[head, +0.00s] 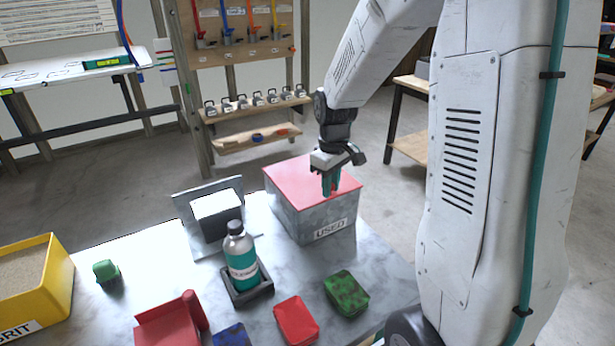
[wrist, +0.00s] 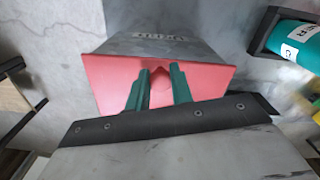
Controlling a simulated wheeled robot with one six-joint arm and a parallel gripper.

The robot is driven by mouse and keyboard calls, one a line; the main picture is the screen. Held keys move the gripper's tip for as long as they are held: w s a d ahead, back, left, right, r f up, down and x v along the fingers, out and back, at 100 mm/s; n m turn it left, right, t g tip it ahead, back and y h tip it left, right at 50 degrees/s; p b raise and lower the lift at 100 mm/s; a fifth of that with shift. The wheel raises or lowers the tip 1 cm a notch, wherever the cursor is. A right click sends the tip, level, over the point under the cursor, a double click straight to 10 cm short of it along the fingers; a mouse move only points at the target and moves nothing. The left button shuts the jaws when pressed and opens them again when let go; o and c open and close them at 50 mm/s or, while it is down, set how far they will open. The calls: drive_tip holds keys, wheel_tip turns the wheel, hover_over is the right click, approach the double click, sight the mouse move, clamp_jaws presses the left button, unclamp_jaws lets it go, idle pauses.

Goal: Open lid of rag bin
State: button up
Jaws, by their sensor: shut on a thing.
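The rag bin (head: 317,217) is a grey metal box marked USED, standing on the grey table. Its red lid (head: 290,180) lies flat across the top, with no clear gap at the rim. My gripper (head: 331,188) points down at the lid's right part, near the edge above the label. In the wrist view, the green fingers (wrist: 160,77) are shut on a small red tab (wrist: 159,73) on the lid (wrist: 105,80). The fingers hide part of the tab. The bin's grey wall (wrist: 155,42) shows beyond the lid.
Left of the bin stand a grey bracket with a white block (head: 216,204) and a teal bottle (head: 242,262) in a dark holder. Green (head: 346,293) and red (head: 296,320) packets lie in front. A yellow grit box (head: 38,280) stands far left.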

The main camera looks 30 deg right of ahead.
drive_tip(key=shift+o, duration=0.3)
drive_tip(key=shift+w+r, duration=0.25)
drive_tip(key=shift+r, duration=0.65)
drive_tip(key=shift+w+r, duration=0.2)
drive_tip(key=shift+r, duration=0.65)
drive_tip(key=shift+w+r, duration=0.25)
drive_tip(key=shift+r, duration=0.65)
drive_tip(key=shift+o, duration=0.3)
drive_tip(key=shift+w+d+r, duration=0.1)
drive_tip(key=shift+w+r, duration=0.3)
drive_tip(key=shift+r, duration=0.35)
drive_tip(key=shift+w+a+r, duration=0.1)
drive_tip(key=shift+w+r, duration=0.35)
drive_tip(key=shift+r, duration=0.35)
drive_tip(key=shift+w+d+r, duration=0.1)
drive_tip(key=shift+w+r, duration=0.3)
drive_tip(key=shift+r, duration=0.35)
drive_tip(key=shift+o, duration=0.4)
drive_tip(key=shift+w+r, duration=1.85)
drive_tip(key=shift+r, duration=0.05)
